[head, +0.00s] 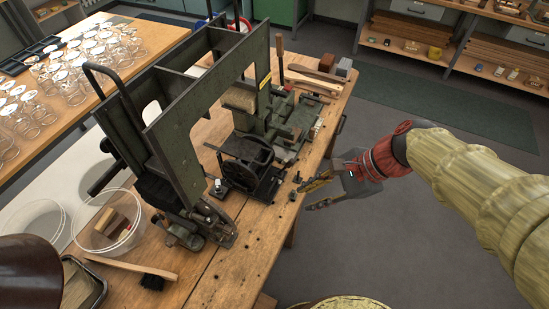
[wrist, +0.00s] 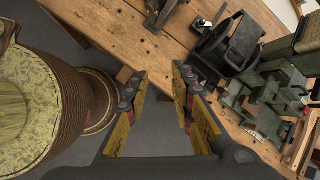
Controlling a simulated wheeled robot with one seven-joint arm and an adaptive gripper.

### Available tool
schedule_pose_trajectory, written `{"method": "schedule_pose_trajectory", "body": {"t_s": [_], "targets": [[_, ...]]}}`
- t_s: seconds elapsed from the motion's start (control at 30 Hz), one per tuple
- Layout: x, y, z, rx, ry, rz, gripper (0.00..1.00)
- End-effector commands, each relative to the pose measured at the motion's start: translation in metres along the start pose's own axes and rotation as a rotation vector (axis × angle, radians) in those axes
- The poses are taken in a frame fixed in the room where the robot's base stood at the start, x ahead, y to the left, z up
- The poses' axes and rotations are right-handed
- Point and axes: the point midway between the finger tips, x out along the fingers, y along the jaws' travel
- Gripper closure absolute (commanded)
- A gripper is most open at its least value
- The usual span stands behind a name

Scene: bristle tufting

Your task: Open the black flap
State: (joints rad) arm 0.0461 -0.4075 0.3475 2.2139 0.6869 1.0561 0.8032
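A black flap-like plate (head: 246,147) sits on top of a small black unit with a round drum, on the wooden bench within the green machine. In the wrist view the same black plate (wrist: 244,36) is at the upper right; I cannot tell for sure that it is the flap, and it looks closed. My gripper (head: 311,194) is off the right edge of the bench, apart from the black unit. In the wrist view my gripper (wrist: 160,82) is open, with nothing between its yellow-padded fingers.
The green machine frame (head: 190,110) stands upright left of the black unit. A wooden brush (head: 142,271) and clear bowls (head: 108,222) lie at the front left. Tools and wood blocks (head: 330,62) lie at the bench's far end.

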Motion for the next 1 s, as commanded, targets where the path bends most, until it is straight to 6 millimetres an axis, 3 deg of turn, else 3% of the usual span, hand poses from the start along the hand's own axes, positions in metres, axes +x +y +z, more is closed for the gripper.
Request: {"method": "schedule_pose_trajectory", "body": {"t_s": [0.03,0.17,0.3,0.43,0.53,0.67,1.0], "targets": [[0.024,-0.013,-0.001,0.211,-0.097,0.013,0.76],[0.069,-0.06,-0.002,0.798,-0.349,0.054,0.76],[0.112,-0.107,-0.024,1.378,-0.595,0.141,0.76],[0.139,-0.137,-0.052,1.763,-0.769,0.22,0.76],[0.15,-0.149,-0.068,1.928,-0.85,0.262,0.76],[0.158,-0.156,-0.077,2.024,-0.898,0.287,0.76],[0.19,-0.177,-0.058,2.036,-0.905,0.294,0.76]]}}
